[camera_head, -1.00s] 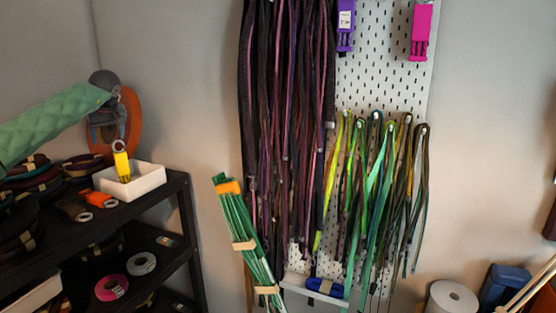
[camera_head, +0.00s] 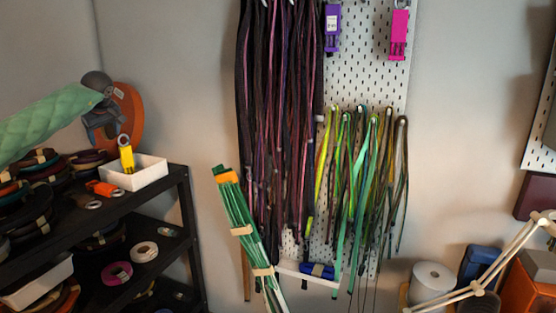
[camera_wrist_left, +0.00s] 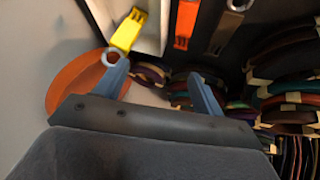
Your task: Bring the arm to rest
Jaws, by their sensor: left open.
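My left arm comes in from the left in a green quilted sleeve. Its dark grey gripper (camera_head: 104,122) hangs over the black shelf unit (camera_head: 182,215) in front of an orange disc (camera_head: 129,112). In the left wrist view its two blue-grey fingers (camera_wrist_left: 160,88) stand wide apart with nothing between them. A yellow clip with a grey ring (camera_head: 126,156) stands upright at the white box (camera_head: 150,177). In the wrist view the clip (camera_wrist_left: 128,30) lies beyond the left finger, its ring close to that fingertip; I cannot tell if they touch. My right gripper is not in view.
Coiled cords (camera_head: 30,185), an orange clip (camera_head: 103,188) and tape rolls (camera_head: 117,274) crowd the shelves. A pegboard (camera_head: 375,65) holds hanging dark and green cords. A green cord bundle (camera_head: 240,225) leans beside it. A cream jointed stand (camera_head: 490,270) is at lower right.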

